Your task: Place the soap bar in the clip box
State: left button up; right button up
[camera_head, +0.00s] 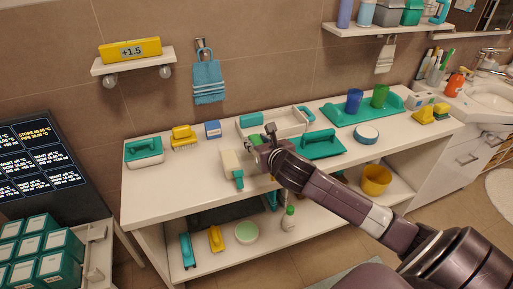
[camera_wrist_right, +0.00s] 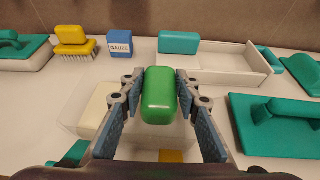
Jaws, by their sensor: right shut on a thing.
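My right gripper (camera_wrist_right: 160,92) is shut on a green soap bar (camera_wrist_right: 159,97), holding its sides between both fingers. In the head view the right gripper (camera_head: 262,140) is above the middle of the counter, and the soap (camera_head: 254,140) shows partly beside it. Below the gripper in the wrist view is a clear, shallow box (camera_wrist_right: 75,122) with a cream block at its left side; it seems to be the clip box. A teal piece (camera_wrist_right: 75,152) shows at its front left. The gripper and soap hide much of this box. My left gripper is not in view.
A white open tray (camera_wrist_right: 225,65) stands behind, with a teal block (camera_wrist_right: 178,42) at its left. A teal handled board (camera_wrist_right: 275,125) lies to the right. A blue gauze box (camera_wrist_right: 120,44) and yellow brush (camera_wrist_right: 74,42) stand back left. The left front counter is clear.

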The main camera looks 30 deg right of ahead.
notch_tip(320, 180, down, 2)
jog(key=shift+f, duration=0.25)
jog(key=shift+f, duration=0.1)
jog(key=shift+f, duration=0.1)
jog(key=shift+s+f, duration=0.1)
jog(key=shift+f, duration=0.3)
jog(key=o, duration=0.9)
jog(key=shift+a, duration=0.1)
jog(key=shift+o, duration=0.2)
jog(key=shift+f, duration=0.15)
